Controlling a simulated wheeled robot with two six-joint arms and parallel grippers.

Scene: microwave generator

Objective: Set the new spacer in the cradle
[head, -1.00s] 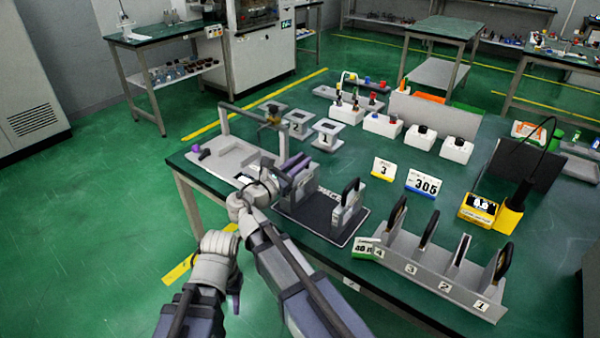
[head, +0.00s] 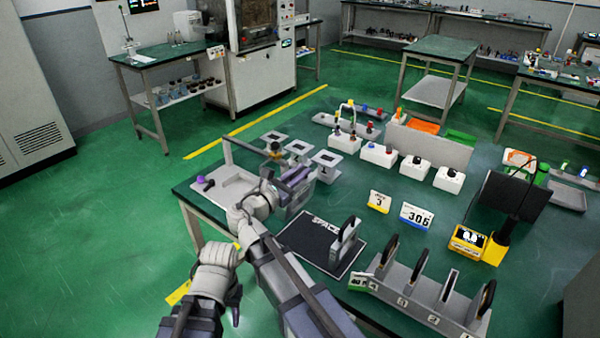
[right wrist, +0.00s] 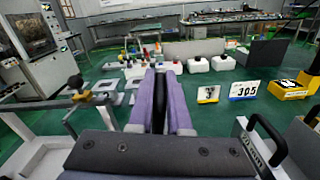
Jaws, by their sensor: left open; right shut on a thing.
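My right gripper (head: 298,177) is over the left part of the green table, at the far left corner of a black mat. In the right wrist view its purple-sided fingers (right wrist: 160,110) are shut on a thin dark thing (right wrist: 159,100), mostly hidden between them; I cannot tell whether this is the new spacer. A handled grey piece (head: 345,242) stands upright on the mat (head: 305,240), whose lettering is partly legible as "SPACE". My left gripper (head: 234,296) is open, low left beside the table's front edge. I cannot clearly pick out the cradle.
A grey tray (head: 222,190) under a bar frame lies left of my right gripper. A numbered rack (head: 420,300) with black-handled plates stands front right. Number cards (head: 416,215), white blocks (head: 413,167) and a yellow meter (head: 467,240) stand farther back.

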